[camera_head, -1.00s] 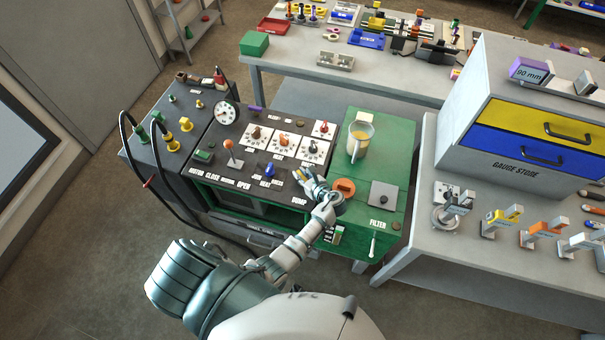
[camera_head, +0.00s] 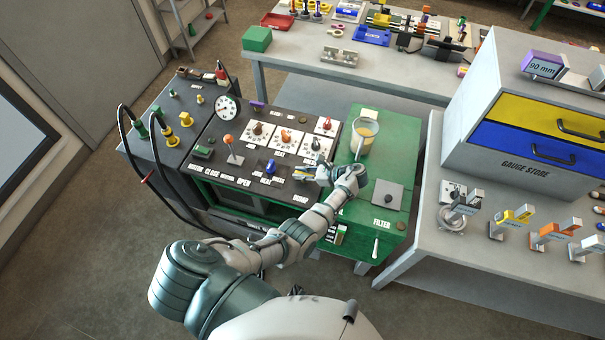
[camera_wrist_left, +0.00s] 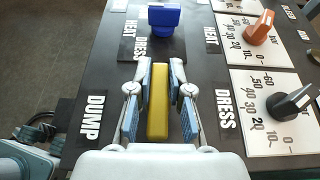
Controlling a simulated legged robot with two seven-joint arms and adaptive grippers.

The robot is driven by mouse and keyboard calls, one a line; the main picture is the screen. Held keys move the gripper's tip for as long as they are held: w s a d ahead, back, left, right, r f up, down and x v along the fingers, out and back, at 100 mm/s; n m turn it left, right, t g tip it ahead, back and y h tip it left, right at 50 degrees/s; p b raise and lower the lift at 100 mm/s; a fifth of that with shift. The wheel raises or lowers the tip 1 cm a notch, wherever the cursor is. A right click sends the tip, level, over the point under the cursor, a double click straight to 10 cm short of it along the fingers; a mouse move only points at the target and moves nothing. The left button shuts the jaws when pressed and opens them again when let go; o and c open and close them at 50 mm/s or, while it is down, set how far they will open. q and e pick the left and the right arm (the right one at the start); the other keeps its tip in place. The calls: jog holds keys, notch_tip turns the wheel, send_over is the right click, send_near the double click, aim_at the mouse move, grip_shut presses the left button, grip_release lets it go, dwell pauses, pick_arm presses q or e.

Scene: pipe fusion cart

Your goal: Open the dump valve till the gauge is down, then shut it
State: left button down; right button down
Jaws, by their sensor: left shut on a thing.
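The dump valve's yellow handle (camera_wrist_left: 158,102) lies between the pads of my left gripper (camera_wrist_left: 160,103), which is shut on it. The DUMP label (camera_wrist_left: 91,121) is to its left in the wrist view. In the head view my left gripper (camera_head: 308,171) is at the front right of the dark panel, fingers pointing left; it mostly hides the handle there. The round white gauge (camera_head: 228,108) stands at the panel's back left; its needle is too small to read. My right gripper is not in view.
A blue switch (camera_wrist_left: 164,18) stands just beyond the handle, and dials with a black knob (camera_wrist_left: 290,102) and an orange knob (camera_wrist_left: 259,28) sit to the right. A jug (camera_head: 363,137) stands on the green cart top (camera_head: 401,150). Black hoses loop at the left.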

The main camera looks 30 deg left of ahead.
pick_arm(q)
jog(key=shift+f, duration=0.1)
dwell(0.3)
jog(key=c, duration=1.1)
grip_release()
notch_tip(320, 180, up, 10)
jog(key=shift+w+f, duration=0.1)
